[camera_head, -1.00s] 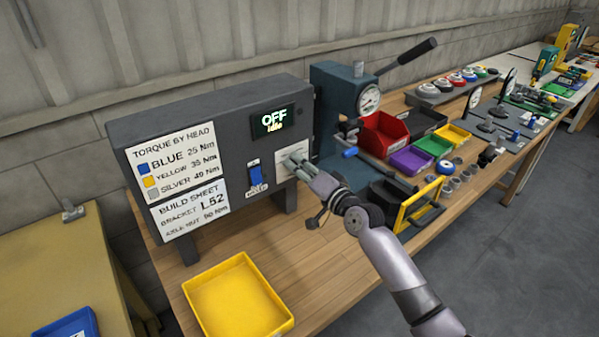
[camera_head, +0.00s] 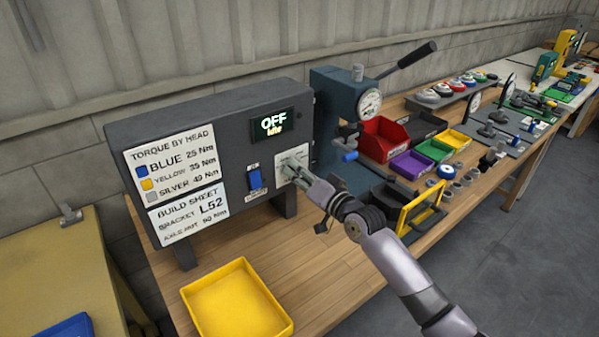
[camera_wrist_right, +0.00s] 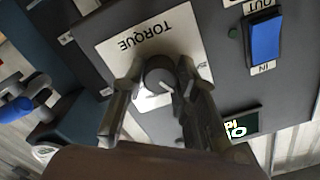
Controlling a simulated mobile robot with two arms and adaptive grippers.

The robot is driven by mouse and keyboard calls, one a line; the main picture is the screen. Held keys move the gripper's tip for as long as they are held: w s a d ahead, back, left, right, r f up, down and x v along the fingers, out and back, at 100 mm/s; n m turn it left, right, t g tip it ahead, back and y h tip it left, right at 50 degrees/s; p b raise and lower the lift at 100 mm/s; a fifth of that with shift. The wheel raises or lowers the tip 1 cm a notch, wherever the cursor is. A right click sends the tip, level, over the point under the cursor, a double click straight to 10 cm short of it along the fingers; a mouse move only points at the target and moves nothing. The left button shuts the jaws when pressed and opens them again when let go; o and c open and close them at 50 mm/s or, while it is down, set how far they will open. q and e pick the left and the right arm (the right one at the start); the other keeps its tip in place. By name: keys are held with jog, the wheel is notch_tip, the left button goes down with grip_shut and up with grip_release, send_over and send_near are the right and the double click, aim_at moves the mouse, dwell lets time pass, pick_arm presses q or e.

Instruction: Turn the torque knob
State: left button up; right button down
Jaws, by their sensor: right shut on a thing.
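The torque knob (camera_wrist_right: 160,76) is a dark round knob with a light pointer line, on a white plate marked TORQUE (camera_wrist_right: 205,68) on the dark grey control box. My right gripper (camera_wrist_right: 158,88) is shut on the knob, one finger on each side of it in the right wrist view. In the head view my right gripper (camera_head: 291,170) reaches the white plate (camera_head: 303,156) and mostly hides the knob. The display (camera_head: 273,124) above reads OFF and Idle. My left gripper is not in view.
A blue rocker switch (camera_head: 254,179) is left of the plate. Signs on the box list torque by head colour. A yellow tray (camera_head: 203,327) lies in front. A press with gauge (camera_head: 341,100) and coloured bins (camera_head: 384,127) stand to the right.

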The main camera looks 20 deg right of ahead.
jog(key=shift+f, duration=0.2)
jog(key=c, duration=1.2)
grip_release()
jog(key=shift+r, duration=0.1)
jog(key=shift+c, duration=0.2)
jog(key=v, duration=1.2)
